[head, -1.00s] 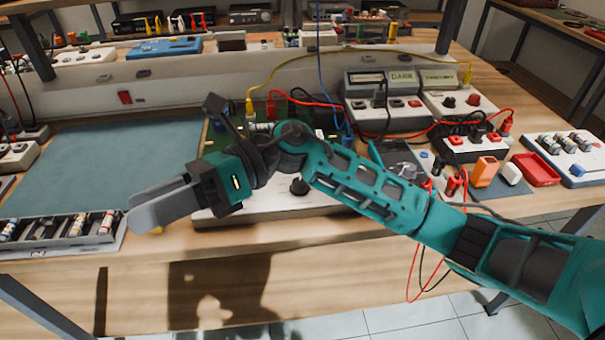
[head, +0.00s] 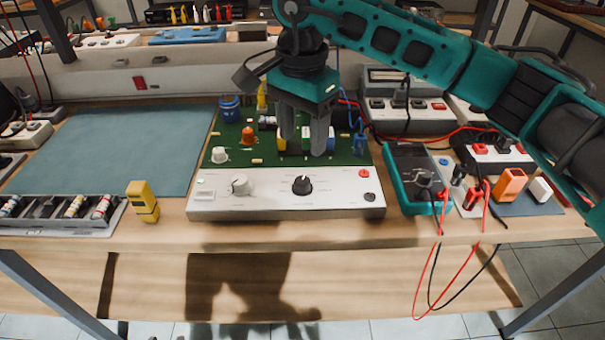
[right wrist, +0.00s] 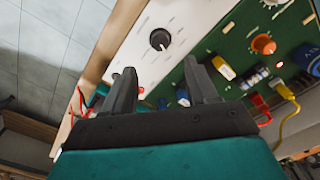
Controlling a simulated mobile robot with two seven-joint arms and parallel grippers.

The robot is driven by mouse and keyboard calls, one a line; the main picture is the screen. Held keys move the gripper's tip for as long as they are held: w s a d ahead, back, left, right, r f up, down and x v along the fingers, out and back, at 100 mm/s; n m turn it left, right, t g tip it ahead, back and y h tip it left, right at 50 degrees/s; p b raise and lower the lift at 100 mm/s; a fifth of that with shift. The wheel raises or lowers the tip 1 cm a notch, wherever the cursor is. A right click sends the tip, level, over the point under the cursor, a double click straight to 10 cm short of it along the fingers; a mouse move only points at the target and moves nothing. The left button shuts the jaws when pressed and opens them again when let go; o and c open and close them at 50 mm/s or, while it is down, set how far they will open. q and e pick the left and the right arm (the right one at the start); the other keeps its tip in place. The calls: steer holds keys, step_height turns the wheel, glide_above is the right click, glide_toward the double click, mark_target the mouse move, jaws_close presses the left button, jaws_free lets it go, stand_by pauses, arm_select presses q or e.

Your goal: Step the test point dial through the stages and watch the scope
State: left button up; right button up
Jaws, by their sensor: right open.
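A white control panel (head: 334,201) lies along the front of a green circuit board (head: 350,154). It carries a light grey knob (head: 240,184) on the left and a black knob (head: 302,185) right of the middle. The black knob also shows in the right wrist view (right wrist: 160,39). My right gripper (head: 304,150) points down over the board, behind the black knob, fingers apart and empty. In the right wrist view its fingers (right wrist: 162,85) are apart, with the panel and board beyond. My left gripper is not in view. I cannot make out a scope screen; my right arm covers the back right.
A yellow clip-like tool (head: 143,201) stands left of the panel. A parts tray (head: 60,229) lies at the front left by the bare blue-green mat (head: 130,150). A teal-edged meter (head: 411,172) with red and black leads is on the right.

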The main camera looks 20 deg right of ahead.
mark_target(302, 180)
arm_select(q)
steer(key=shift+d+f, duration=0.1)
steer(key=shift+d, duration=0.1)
arm_select(e)
step_height(302, 180, down, 10)
steer(key=shift+r, duration=0.2)
steer(key=shift+c, duration=0.2)
steer(key=c, duration=1)
arm_select(q)
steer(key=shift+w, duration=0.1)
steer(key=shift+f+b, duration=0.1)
steer(key=shift+b, duration=0.25)
arm_select(e)
steer(key=shift+m, duration=1.4)
steer(key=shift+m+b, duration=0.45)
steer(key=shift+m, duration=0.65)
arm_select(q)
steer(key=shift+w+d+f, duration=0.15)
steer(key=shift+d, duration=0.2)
arm_select(e)
steer(key=shift+m, duration=1.3)
